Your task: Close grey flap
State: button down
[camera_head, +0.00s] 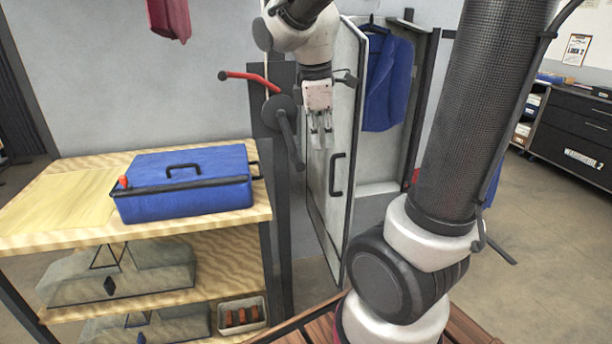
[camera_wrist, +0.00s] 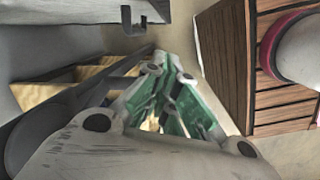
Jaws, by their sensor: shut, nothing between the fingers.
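The grey flap (camera_head: 343,110) looks like the tall pale door of the wardrobe, standing open in the middle of the head view. It has a black bar handle (camera_head: 337,175). My gripper (camera_head: 321,141) points down in front of the door's face, above the handle; whether it touches the door is unclear. The gripper is shut and empty. In the wrist view its green-padded fingers (camera_wrist: 172,108) are seen from behind. A pale panel (camera_wrist: 60,11) with a black handle (camera_wrist: 133,22), probably the same door, lies at the top there.
A blue jacket (camera_head: 387,85) hangs inside the open wardrobe. A red-handled lever (camera_head: 250,79) sits left of the gripper. A wooden shelf unit (camera_head: 60,240) with a blue case (camera_head: 185,185) stands at left. Brown slatted wood (camera_wrist: 230,60) shows in the wrist view.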

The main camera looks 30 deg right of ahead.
jog(key=w+d+f+n, duration=0.2)
jog(key=w+f+n, duration=0.2)
jog(key=f, duration=0.7)
jog(key=shift+w+n+g+h, duration=0.2)
jog(key=shift+n+g+h, duration=0.2)
jog(key=shift+n, duration=0.3)
